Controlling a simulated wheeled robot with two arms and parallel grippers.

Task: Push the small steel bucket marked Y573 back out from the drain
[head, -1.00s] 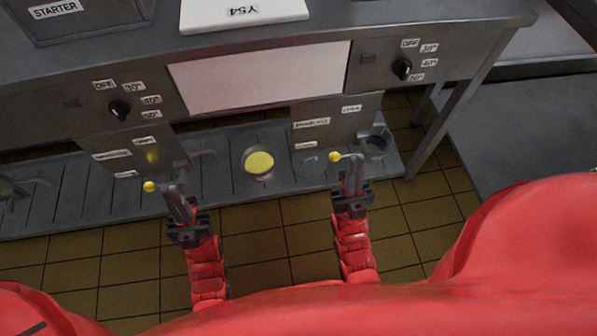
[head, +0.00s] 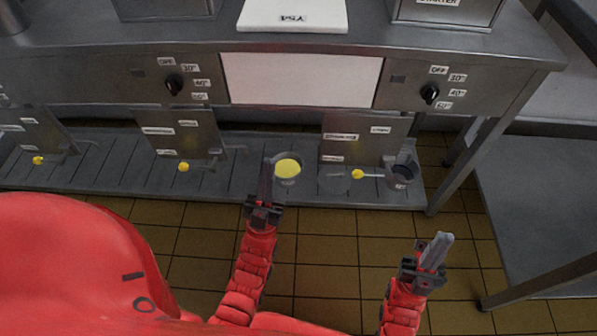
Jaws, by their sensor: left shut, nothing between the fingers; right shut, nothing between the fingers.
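A small steel bucket with yellow contents (head: 287,172) stands upright on the slatted metal drain strip (head: 125,185) under the counter. A second steel bucket, dark inside (head: 402,176), stands on the strip's right end. I cannot read a Y573 mark on either bucket. My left gripper (head: 267,166) is shut and empty, its fingers pointing up in the picture just left of the yellow-filled bucket; I cannot tell whether they touch. My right gripper (head: 443,240) is shut and empty over the tiled floor, below and right of the dark bucket, apart from both.
Yellow-knobbed valve levers (head: 358,174) stick out below steel panels (head: 365,139) under the counter (head: 190,38). A round flat shape (head: 335,181) lies between the buckets. A table leg (head: 465,163) stands right of the strip. The brown tiled floor (head: 335,240) in front is clear.

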